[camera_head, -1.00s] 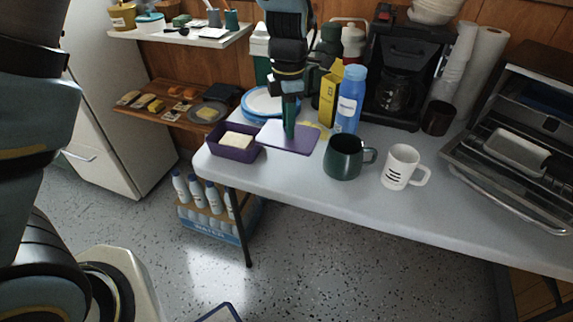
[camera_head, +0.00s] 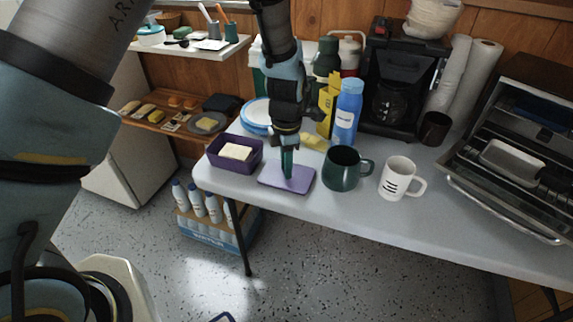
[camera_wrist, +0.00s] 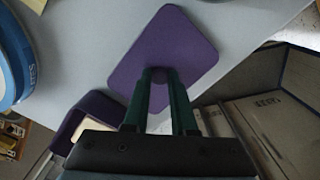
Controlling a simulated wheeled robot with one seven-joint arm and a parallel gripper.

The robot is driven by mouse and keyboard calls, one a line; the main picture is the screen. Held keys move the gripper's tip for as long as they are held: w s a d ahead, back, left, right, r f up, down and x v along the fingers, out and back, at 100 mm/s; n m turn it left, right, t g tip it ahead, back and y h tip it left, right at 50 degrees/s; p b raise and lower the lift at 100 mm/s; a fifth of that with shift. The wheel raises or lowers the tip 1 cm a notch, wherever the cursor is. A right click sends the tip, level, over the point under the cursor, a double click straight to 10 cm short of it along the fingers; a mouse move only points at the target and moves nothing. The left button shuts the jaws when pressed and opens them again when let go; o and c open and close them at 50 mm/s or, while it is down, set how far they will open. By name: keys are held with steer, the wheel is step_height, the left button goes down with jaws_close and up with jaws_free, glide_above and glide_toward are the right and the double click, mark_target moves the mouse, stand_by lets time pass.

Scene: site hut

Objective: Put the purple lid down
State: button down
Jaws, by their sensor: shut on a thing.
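The purple lid (camera_head: 303,186) is flat and level at the table's front edge, right of the open purple tub (camera_head: 259,164). In the wrist view the lid (camera_wrist: 172,42) lies across the grey tabletop. My gripper (camera_head: 288,176) points down and is shut on the lid's small knob; in the wrist view its green fingers (camera_wrist: 161,78) close around it. I cannot tell whether the lid touches the table or hovers just above it. The tub holds a pale block (camera_head: 236,152).
A dark green mug (camera_head: 342,170) stands close right of the lid, with a white mug (camera_head: 397,178) beyond. A blue bottle (camera_head: 347,112), a yellow box (camera_head: 326,108) and plates (camera_head: 256,112) stand behind. The table (camera_head: 330,204) has bare room in front of the mugs.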

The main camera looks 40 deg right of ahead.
steer(key=c, duration=0.7)
jaws_free()
steer(key=shift+f, duration=0.1)
step_height(320, 180, up, 12)
steer(key=b, duration=0.2)
steer(key=w+a+r+m, duration=0.1)
steer(key=w+a+m, duration=0.3)
steer(key=a, duration=0.5)
steer(key=w+a+r+m, duration=0.2)
steer(key=w+a, duration=0.5)
steer(key=a, duration=0.2)
steer(key=a+m, duration=0.3)
steer(key=a, duration=0.4)
steer(key=s+a+m+t, duration=0.1)
steer(key=a+m, duration=0.2)
steer(key=a, duration=0.5)
steer(key=s+a+m, duration=0.1)
steer(key=a+m, duration=0.2)
steer(key=a, duration=0.5)
steer(key=shift+r+t, duration=0.3)
steer(key=shift+r, duration=0.05)
